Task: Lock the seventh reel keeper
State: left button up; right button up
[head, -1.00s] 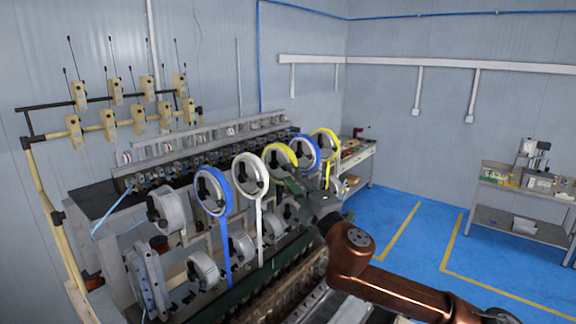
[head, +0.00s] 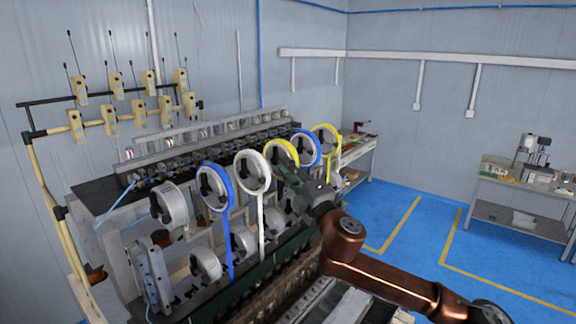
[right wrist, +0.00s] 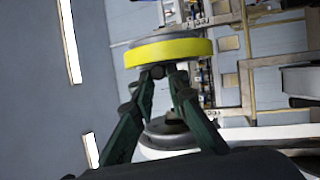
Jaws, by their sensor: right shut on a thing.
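Several reels stand in a row on the winder: a grey one (head: 173,207), a blue one (head: 206,166), a white one (head: 239,160), a yellow one (head: 293,149), a second blue one (head: 318,152) and a far yellow one (head: 336,130). My right gripper (head: 284,168) is at the nearer yellow reel. In the right wrist view, that reel's yellow rim (right wrist: 185,50) lies just beyond the fingertips. The fingers (right wrist: 158,76) are shut on a small dark keeper (right wrist: 158,71) at the reel's middle. The keeper is mostly hidden, and its lock state cannot be told. My left gripper is out of view.
Lower grey reels (head: 205,264) sit in front of the upper row. A tan rack with tensioners (head: 110,118) stands at the left. A bench (head: 355,155) is behind the winder, and a shelf table (head: 510,185) at the right. Blue floor between them is clear.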

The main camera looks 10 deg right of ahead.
jog(key=shift+s+d, duration=0.15)
jog(key=shift+d, duration=0.4)
jog(key=shift+s+d, duration=0.45)
jog(key=shift+s, duration=0.05)
jog(key=shift+a, duration=0.1)
jog(key=o, duration=0.4)
jog(key=shift+o, duration=1.1)
jog(key=shift+s, duration=0.15)
